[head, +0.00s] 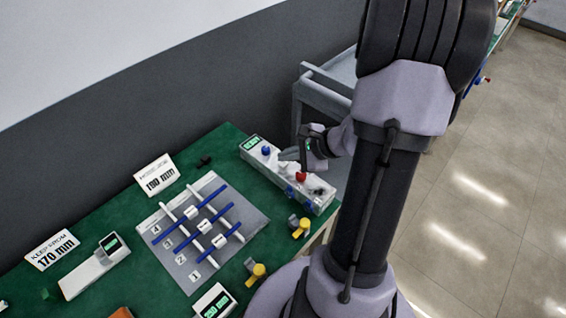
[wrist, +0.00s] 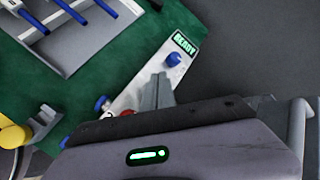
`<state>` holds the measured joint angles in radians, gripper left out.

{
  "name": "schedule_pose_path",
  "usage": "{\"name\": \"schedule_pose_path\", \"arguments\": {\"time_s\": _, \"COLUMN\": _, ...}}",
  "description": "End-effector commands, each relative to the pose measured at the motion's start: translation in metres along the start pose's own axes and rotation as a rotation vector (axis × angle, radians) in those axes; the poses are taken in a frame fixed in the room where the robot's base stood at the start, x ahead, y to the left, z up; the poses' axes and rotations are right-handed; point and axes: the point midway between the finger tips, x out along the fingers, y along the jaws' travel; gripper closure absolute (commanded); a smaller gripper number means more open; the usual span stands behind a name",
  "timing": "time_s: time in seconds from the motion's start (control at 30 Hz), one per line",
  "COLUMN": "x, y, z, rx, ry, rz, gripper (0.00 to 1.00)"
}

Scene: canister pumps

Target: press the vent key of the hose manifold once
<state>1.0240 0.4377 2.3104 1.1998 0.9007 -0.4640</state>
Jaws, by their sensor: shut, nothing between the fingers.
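A long white box (head: 277,168) lies at the right end of the green table. It has a lit display (wrist: 184,43) reading "READY", a blue button (wrist: 172,59) near the display, a red knob (head: 301,176) near its middle and blue knobs (head: 289,190) towards its other end. I cannot read a vent key label on it. My gripper (wrist: 157,82) is shut and empty. In the wrist view its fingers overlap the box between the blue button and the red knob. Whether they touch it is unclear. In the head view my gripper (head: 303,160) is beside the red knob, partly hidden.
A grey board (head: 250,221) with crossing blue and white bars lies left of the box. Yellow-handled valves (head: 300,228) stand near the front edge. Signs (head: 158,175) and a small meter (head: 95,268) are further left. A grey cart (head: 325,92) stands behind.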

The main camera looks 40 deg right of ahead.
Motion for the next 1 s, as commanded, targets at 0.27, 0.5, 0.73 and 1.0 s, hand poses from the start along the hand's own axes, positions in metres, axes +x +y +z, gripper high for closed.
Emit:
{"name": "schedule_pose_path", "arguments": {"time_s": 0.27, "x": 0.0011, "y": 0.0007, "z": -0.0008, "rx": 0.000, "ry": 0.000, "rz": 0.000, "gripper": 1.00}}
{"name": "schedule_pose_path", "arguments": {"time_s": 0.5, "x": 0.0028, "y": 0.0020, "z": -0.0020, "rx": 0.000, "ry": 0.000, "rz": 0.000, "gripper": 1.00}}
{"name": "schedule_pose_path", "arguments": {"time_s": 0.73, "x": 0.0043, "y": 0.0031, "z": -0.0032, "rx": -0.001, "ry": 0.000, "rz": 0.000, "gripper": 1.00}}
{"name": "schedule_pose_path", "arguments": {"time_s": 1.0, "x": 0.0062, "y": 0.0045, "z": -0.0045, "rx": -0.001, "ry": 0.000, "rz": 0.000, "gripper": 1.00}}
